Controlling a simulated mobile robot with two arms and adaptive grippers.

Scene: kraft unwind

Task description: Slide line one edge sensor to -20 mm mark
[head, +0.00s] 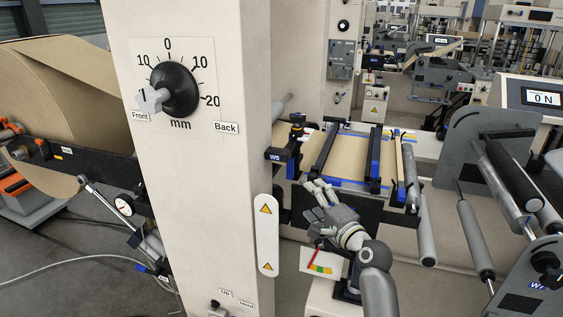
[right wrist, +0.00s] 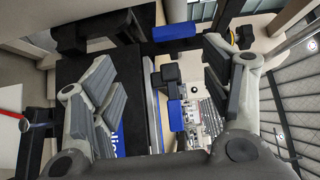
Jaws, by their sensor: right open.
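A black bracket marked W5 (head: 284,154), with a black knob on top, stands at the left of the web table; I cannot tell whether it is the edge sensor. No -20 mark is readable beside it. My right gripper (head: 317,187) is open in front of the table, apart from the bracket in the head view. In the right wrist view, its spread fingers (right wrist: 165,80) frame a small black block (right wrist: 170,72) and a blue block (right wrist: 175,115) beyond; contact cannot be told. My left gripper is not in view.
A cream column (head: 215,200) carries a mm dial (head: 174,88), its grey pointer toward Front. Brown web (head: 348,155) crosses the table under black bars. A colour-marked card (head: 320,268) is below my right gripper. Rollers (head: 475,240) stand at right.

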